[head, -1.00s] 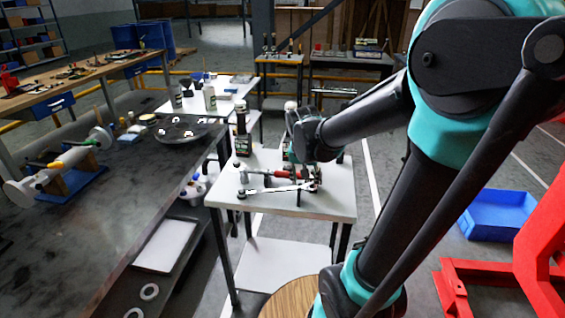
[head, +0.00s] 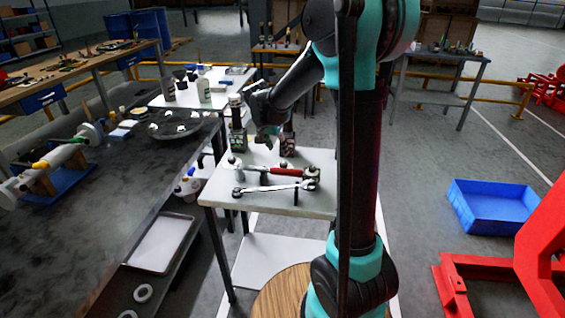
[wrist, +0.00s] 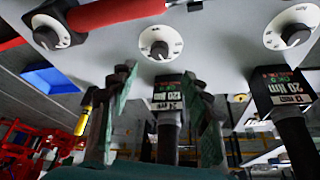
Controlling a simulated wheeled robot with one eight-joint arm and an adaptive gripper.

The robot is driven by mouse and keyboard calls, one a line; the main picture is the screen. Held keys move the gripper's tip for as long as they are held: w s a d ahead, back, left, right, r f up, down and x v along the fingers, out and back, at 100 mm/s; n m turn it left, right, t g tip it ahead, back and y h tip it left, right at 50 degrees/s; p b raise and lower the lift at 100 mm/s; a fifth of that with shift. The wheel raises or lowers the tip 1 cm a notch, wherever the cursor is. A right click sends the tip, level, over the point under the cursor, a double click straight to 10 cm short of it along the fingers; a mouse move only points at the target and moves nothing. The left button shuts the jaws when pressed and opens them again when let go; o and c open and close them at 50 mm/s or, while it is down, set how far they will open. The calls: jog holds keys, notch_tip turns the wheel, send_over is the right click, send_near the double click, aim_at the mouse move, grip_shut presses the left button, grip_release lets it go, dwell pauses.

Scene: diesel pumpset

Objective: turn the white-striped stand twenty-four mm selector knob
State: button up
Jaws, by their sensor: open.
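In the wrist view three round white dials with black selector knobs sit on a pale surface: a left knob (wrist: 48,36), a middle knob (wrist: 160,47) and a right knob (wrist: 292,36). I cannot make out which has the white-striped stand or a twenty-four mm mark. My gripper (wrist: 158,90) is open, its two green-faced fingers apart, below the middle knob in the picture and not visibly touching it. In the head view my gripper (head: 267,138) is over the back of the white table (head: 225,200), where the knobs are too small to identify.
A black device (wrist: 168,103) marked 120 Nm shows between my fingers, another (wrist: 287,100) marked 20 Nm to the right. A red-handled tool (head: 279,170) and a wrench (head: 272,189) lie on the table front. A dark workbench (head: 120,215) stands left; a blue tray (head: 480,210) lies right.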

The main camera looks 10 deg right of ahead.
aim_at(283, 163)
jog(key=x, duration=0.9)
jog(key=shift+d+f, duration=0.1)
grip_shut()
